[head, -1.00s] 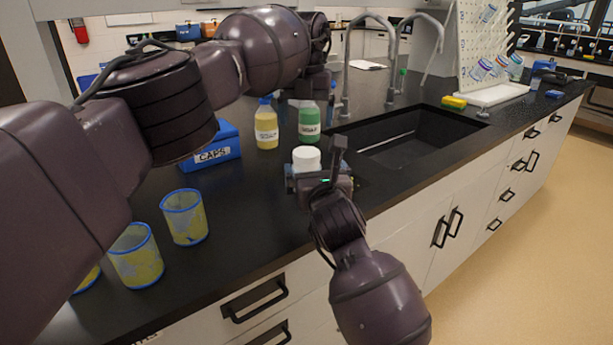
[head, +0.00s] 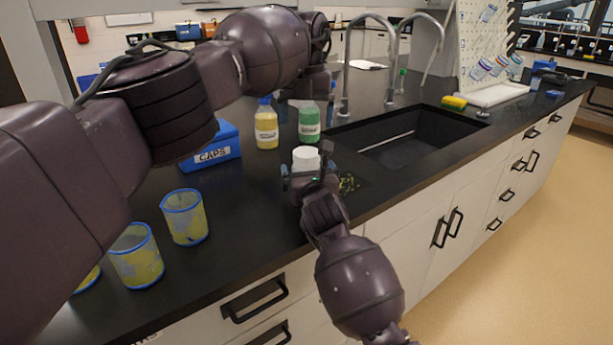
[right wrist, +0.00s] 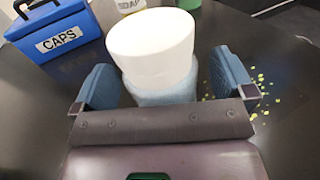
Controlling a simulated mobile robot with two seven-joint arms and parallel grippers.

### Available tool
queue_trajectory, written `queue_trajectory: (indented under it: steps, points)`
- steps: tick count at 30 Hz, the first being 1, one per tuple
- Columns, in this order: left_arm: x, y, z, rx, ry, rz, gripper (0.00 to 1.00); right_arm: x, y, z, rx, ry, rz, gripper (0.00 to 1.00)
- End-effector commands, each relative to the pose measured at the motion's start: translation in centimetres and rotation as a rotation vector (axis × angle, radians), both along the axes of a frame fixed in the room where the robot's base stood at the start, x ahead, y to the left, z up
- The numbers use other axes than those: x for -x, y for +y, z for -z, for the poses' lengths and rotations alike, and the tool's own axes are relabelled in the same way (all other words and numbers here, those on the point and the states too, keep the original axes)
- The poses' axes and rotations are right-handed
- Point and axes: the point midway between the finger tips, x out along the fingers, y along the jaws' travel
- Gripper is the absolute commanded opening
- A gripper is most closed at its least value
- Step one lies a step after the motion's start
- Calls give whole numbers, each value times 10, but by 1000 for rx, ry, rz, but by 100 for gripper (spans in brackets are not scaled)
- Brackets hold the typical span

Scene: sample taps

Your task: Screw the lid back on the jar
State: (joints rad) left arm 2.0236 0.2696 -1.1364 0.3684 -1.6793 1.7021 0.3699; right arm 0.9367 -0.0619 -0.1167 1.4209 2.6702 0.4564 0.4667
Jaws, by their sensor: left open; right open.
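The jar (right wrist: 160,94) stands on the black counter with the white lid (right wrist: 150,45) on top of it. The lid also shows in the head view (head: 306,157). I cannot tell whether its thread is engaged. My right gripper (right wrist: 165,88) is open, with one blue finger on each side of the jar below the lid; in the head view it is at the jar's front (head: 306,176).
A blue CAPS box (head: 213,150), a yellow bottle (head: 266,127) and a green bottle (head: 309,122) stand behind the jar. Yellow specks (head: 348,183) lie right of it, before the sink (head: 400,140). Blue-rimmed yellow cups (head: 185,217) stand front left.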

Motion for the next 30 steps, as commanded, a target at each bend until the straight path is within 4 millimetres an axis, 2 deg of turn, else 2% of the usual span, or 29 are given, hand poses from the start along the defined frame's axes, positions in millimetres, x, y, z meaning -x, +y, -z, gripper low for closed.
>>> queue_trajectory:
  steps: [10,23,26,27,28,30]
  points:
    - [0,0,0,0,0,0,90,-2,1,0,-1,0,0,100]
    - [0,0,0,0,0,0,90,-2,0,0,-1,0,0,34]
    - [0,0,0,0,0,0,100,-2,0,0,-1,0,0,19]
    - [0,0,0,0,0,0,100,-2,0,0,-1,0,0,13]
    - [0,0,0,0,0,0,100,-2,0,0,-1,0,0,8]
    - [0,0,0,0,0,0,100,-2,0,0,-1,0,0,6]
